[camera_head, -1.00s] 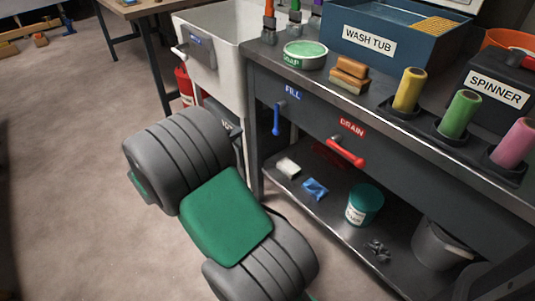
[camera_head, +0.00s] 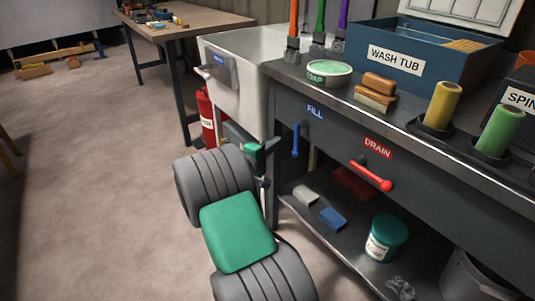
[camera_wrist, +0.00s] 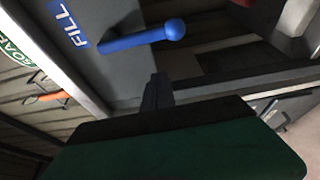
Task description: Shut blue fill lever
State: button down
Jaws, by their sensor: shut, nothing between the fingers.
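The blue fill lever (camera_head: 296,140) hangs straight down under the blue FILL label (camera_head: 315,112) on the dark bench front. In the wrist view the lever (camera_wrist: 145,38) lies crosswise near the top, its rounded knob to the right and the FILL label (camera_wrist: 72,25) to its left. My gripper (camera_wrist: 157,88) shows there as narrow dark fingers, shut and empty. It is just below the lever in that picture, with a small gap visible between them.
The red drain lever (camera_head: 372,175) juts out to the right under its DRAIN label (camera_head: 378,148). A lower shelf holds a teal tub (camera_head: 387,238), a blue cloth (camera_head: 333,218) and a pale block (camera_head: 306,195). A red extinguisher (camera_head: 206,118) stands behind my arm.

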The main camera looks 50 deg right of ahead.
aim_at(299, 140)
jog(key=s, duration=0.1)
jog(key=s+d+b, duration=0.1)
jog(key=s, duration=0.1)
jog(key=shift+s+d, duration=0.3)
jog(key=shift+d, duration=0.1)
jog(key=shift+s+r, duration=0.1)
